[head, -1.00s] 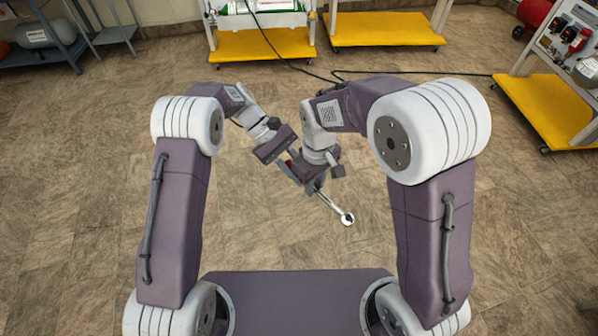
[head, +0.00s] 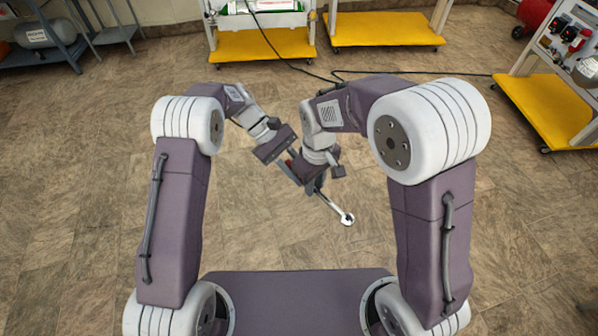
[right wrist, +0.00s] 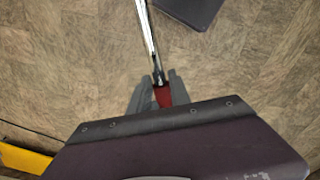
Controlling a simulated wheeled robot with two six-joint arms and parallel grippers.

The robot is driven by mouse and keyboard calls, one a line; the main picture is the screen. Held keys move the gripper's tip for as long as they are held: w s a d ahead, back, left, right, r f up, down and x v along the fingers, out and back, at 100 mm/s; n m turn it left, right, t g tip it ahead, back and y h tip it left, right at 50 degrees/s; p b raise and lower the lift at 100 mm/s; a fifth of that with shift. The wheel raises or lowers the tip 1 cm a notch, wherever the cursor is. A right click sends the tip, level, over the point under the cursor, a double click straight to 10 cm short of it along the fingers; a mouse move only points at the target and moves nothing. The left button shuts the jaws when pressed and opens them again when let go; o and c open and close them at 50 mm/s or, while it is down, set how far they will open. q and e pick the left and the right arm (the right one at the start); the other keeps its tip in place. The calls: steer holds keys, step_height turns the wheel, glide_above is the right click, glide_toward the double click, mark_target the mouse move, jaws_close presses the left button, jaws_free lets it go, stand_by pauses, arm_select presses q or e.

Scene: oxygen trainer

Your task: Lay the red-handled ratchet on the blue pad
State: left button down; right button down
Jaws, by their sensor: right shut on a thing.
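The ratchet (head: 337,210) has a shiny metal shaft and a round head, which points down and to the right in the head view. My right gripper (head: 314,186) is shut on its red handle. In the right wrist view, the red handle (right wrist: 163,96) sits between the grey fingers and the metal shaft (right wrist: 147,35) runs up out of the frame. The ratchet is held in the air above the floor. My left gripper (head: 289,172) is close to the left of the right one; its fingers are partly hidden. The blue pad is not visible in either view.
Open tiled floor surrounds my arms. Carts with yellow lower shelves (head: 262,44) stand at the back, and another yellow-shelved cart (head: 553,105) is at the right. A grey-blue rack (head: 60,52) is at the far left. A black cable (head: 420,73) lies on the floor behind the arms.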

mark_target(347, 219)
steer(key=c, duration=1.1)
jaws_free()
step_height(347, 219, up, 12)
steer(key=s+d+f+m, duration=0.2)
steer(key=s+d+f, duration=0.1)
steer(key=d+f, duration=0.1)
steer(key=s+d+f+m, duration=0.3)
steer(key=d+f, duration=0.1)
steer(key=s+d+f+m+t, duration=0.1)
steer(key=s+d+f+m, duration=0.2)
steer(key=d+f, duration=0.1)
steer(key=shift+s+d+f, duration=0.15)
steer(key=shift+d+f, duration=0.25)
steer(key=shift+f, duration=0.1)
